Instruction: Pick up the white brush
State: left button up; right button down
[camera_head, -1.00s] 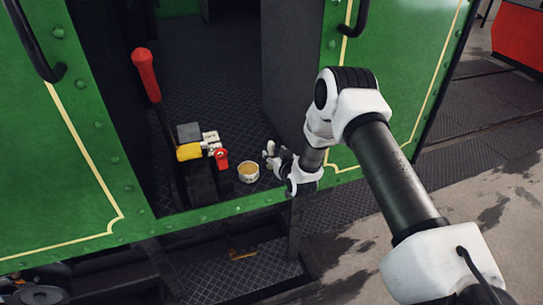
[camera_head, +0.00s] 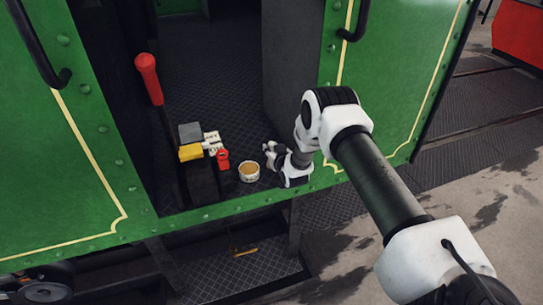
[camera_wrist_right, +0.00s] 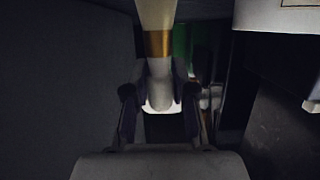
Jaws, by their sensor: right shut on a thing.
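The white brush (camera_wrist_right: 158,72) shows in the right wrist view as a pale shaft with a gold-brown band, running up out of the top of the picture. My right gripper (camera_wrist_right: 159,104) is shut on it, one dark finger on each side. In the head view my right gripper (camera_head: 272,153) is low inside the green doorway, just right of a small round tub. I cannot make out the brush there; the gripper and wrist seem to hide it. My left gripper is in neither view.
The white tub (camera_head: 249,173) with tan contents stands on the dark ribbed floor (camera_head: 225,100). Left of it are a red-handled lever (camera_head: 147,75), a yellow block (camera_head: 191,152) and a red fitting (camera_head: 223,160). The green door frame (camera_head: 390,100) stands close behind my right arm.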

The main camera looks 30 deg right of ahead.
aim_at(272, 142)
jog(key=shift+r+b, duration=0.4)
jog(key=shift+r, duration=0.15)
notch_tip(272, 142, up, 2)
jog(key=shift+r+b, duration=0.1)
jog(key=shift+b, duration=0.6)
jog(key=s+r+b, duration=0.1)
jog(key=s+b, duration=0.2)
jog(key=s, duration=1.3)
jog(key=shift+a+r, duration=0.35)
jog(key=shift+a, duration=0.1)
jog(key=shift+f, duration=0.1)
